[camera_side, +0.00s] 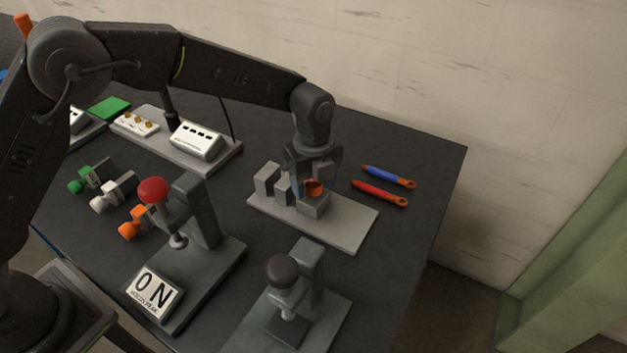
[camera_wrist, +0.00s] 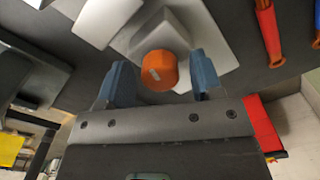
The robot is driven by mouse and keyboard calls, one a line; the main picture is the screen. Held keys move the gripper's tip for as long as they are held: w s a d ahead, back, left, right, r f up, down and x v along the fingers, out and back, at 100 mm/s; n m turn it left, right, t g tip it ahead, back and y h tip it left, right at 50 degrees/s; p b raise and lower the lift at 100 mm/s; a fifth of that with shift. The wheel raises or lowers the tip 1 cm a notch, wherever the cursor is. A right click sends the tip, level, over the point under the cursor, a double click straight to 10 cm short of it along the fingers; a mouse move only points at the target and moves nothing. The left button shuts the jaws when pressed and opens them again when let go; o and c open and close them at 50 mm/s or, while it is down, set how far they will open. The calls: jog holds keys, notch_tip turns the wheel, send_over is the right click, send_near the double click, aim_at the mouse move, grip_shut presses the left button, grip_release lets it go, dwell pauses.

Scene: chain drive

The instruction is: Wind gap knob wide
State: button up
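The gap knob is an orange cylinder with a pale mark on its face. It shows in the wrist view (camera_wrist: 159,70) and partly in the side view (camera_side: 314,187). It belongs to a grey fixture with blocks on a light grey plate (camera_side: 345,224). My gripper (camera_wrist: 160,78) is at the knob, with one blue finger on each side. The fingers are apart, with visible gaps between them and the knob. In the side view my gripper (camera_side: 313,182) comes down over the fixture and hides part of it.
A blue tool (camera_side: 388,176) and a red tool (camera_side: 380,193) lie right of the fixture. A press with a red ball (camera_side: 153,190) and an "ON" sign (camera_side: 153,292) stands front left. A dark-knobbed press (camera_side: 283,271) stands in front. White boxes (camera_side: 196,139) are at the back left.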

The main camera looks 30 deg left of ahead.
aim_at(313, 182)
notch_tip(313, 182, up, 14)
jog(key=shift+f, duration=0.1)
dwell(0.6)
dwell(0.4)
jog(key=s+a+r+n+t, duration=0.3)
jog(key=s+a+r+n, duration=0.6)
jog(key=s+a+n, duration=0.35)
jog(key=s+a+f+n+t, duration=0.1)
jog(key=s+a+n, duration=0.1)
jog(key=s+n, duration=0.2)
jog(key=s+a+f+n, duration=0.2)
jog(key=s+n, duration=0.2)
jog(key=s, duration=0.1)
jog(key=s+a+f+n+t, duration=0.1)
jog(key=s+a+f+n, duration=0.1)
jog(key=s+n, duration=0.2)
jog(key=shift+s+f+t, duration=0.1)
jog(key=shift+s+t, duration=0.2)
jog(key=shift+s, duration=0.35)
